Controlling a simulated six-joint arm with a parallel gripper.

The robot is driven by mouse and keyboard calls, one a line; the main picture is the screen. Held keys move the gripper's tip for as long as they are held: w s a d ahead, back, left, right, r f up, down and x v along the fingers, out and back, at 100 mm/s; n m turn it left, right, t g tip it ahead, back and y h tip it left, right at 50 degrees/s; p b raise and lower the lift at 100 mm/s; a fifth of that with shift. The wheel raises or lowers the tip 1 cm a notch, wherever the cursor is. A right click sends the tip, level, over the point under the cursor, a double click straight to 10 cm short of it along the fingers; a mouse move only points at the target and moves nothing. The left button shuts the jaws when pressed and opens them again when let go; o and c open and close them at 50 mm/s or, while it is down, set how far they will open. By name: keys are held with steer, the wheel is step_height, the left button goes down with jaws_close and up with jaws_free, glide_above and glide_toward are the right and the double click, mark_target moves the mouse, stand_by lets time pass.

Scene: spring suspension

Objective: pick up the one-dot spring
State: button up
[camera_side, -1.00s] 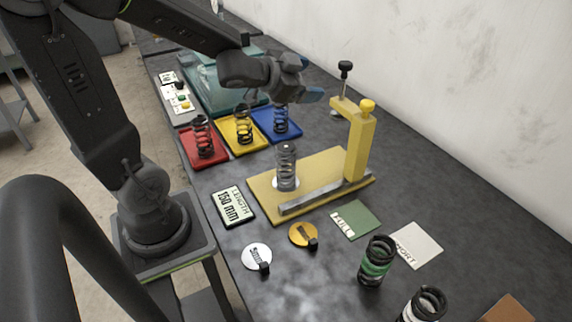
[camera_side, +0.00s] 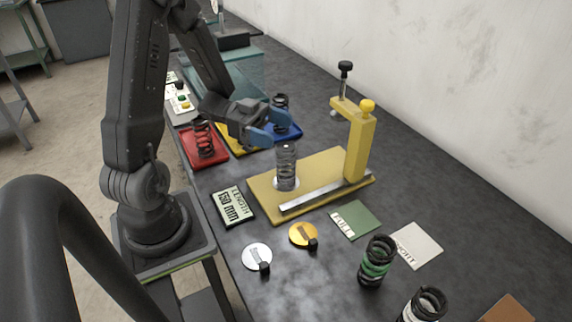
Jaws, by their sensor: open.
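Dark coil springs stand on coloured trays at the back: a spring (camera_side: 203,139) on the red tray (camera_side: 216,164) and another spring (camera_side: 281,101) on the blue tray (camera_side: 292,135). The yellow tray (camera_side: 238,150) lies between them, and my gripper hides any spring on it. Dots are too small to make out, so I cannot tell which is the one-dot spring. My gripper (camera_side: 272,126) is open, its blue-tipped fingers pointing right, over the yellow tray and close to the blue tray's spring. I see nothing held between the fingers.
A grey spring (camera_side: 286,167) stands on the yellow fixture plate (camera_side: 325,165), beside its tall yellow post (camera_side: 358,145). A length display (camera_side: 232,206) lies in front. A green-banded spring (camera_side: 377,262) and a white-banded spring (camera_side: 425,304) stand at front right. A teal transparent box (camera_side: 235,75) stands behind the trays.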

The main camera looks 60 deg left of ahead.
mark_target(286, 146)
steer(key=f, duration=0.1)
steer(key=d+f, duration=0.1)
steer(key=f, duration=0.1)
steer(key=w+f, duration=0.1)
steer(key=shift+w+d+f, duration=0.1)
steer(key=shift+d+f, duration=0.05)
steer(key=shift+d, duration=0.25)
steer(key=shift+w+d, duration=0.25)
steer(key=shift+d, duration=0.1)
steer(key=shift+c, duration=0.5)
steer(key=c, duration=1.3)
